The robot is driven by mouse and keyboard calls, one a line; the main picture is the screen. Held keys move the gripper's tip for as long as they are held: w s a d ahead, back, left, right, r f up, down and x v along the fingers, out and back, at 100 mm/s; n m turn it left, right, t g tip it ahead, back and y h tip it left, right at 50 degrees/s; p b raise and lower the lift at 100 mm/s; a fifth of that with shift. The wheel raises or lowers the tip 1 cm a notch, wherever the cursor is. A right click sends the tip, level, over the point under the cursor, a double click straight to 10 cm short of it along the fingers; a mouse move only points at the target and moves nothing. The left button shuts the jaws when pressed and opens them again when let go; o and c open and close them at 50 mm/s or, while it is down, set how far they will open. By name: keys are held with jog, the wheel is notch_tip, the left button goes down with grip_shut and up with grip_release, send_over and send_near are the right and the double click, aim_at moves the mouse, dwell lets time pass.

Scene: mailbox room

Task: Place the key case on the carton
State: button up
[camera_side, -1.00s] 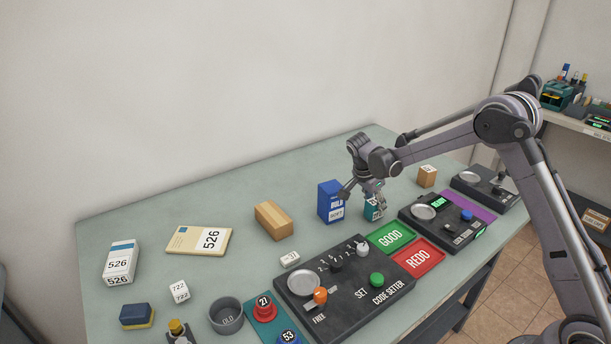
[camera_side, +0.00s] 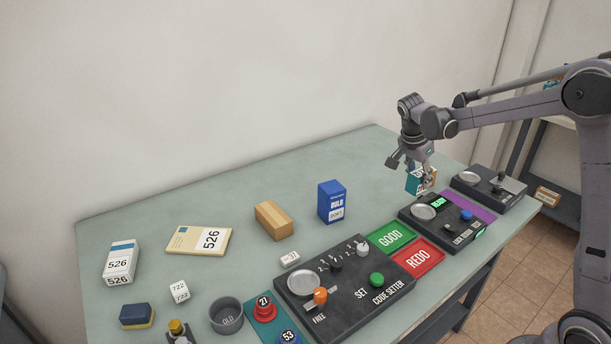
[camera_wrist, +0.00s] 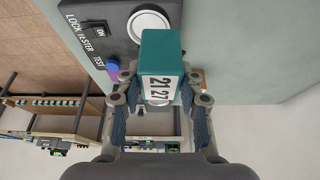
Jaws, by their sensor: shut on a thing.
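A teal box with a white label reading 21 27, which I take to be the key case (camera_side: 415,184), is held in my gripper (camera_side: 420,170). In the wrist view the key case (camera_wrist: 160,48) sits between the two fingers of my gripper (camera_wrist: 160,88). It is at the right part of the table, behind the lock tester; its exact height above the table is hard to tell. A small brown box, likely the carton (camera_wrist: 199,76), shows only as a sliver beside the right finger.
The lock tester (camera_side: 440,222) is just in front, and another dark device (camera_side: 488,190) stands to the right. The table's back middle is clear.

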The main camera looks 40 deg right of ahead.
jog(key=w+a+r+n+t, duration=0.2)
jog(key=w+a+n, duration=0.3)
jog(key=w+a, duration=0.5)
jog(key=n+t+y, duration=0.1)
jog(key=n, duration=0.3)
send_over(275, 208)
jog(key=s+a, duration=0.2)
jog(key=x, duration=0.4)
jog(key=shift+s+a+f, duration=0.15)
jog(key=shift+s+a, duration=0.1)
jog(key=shift+a, duration=0.15)
jog(key=shift+f, duration=1.95)
jog(key=shift+f, duration=0.15)
jog(key=o, duration=1.2)
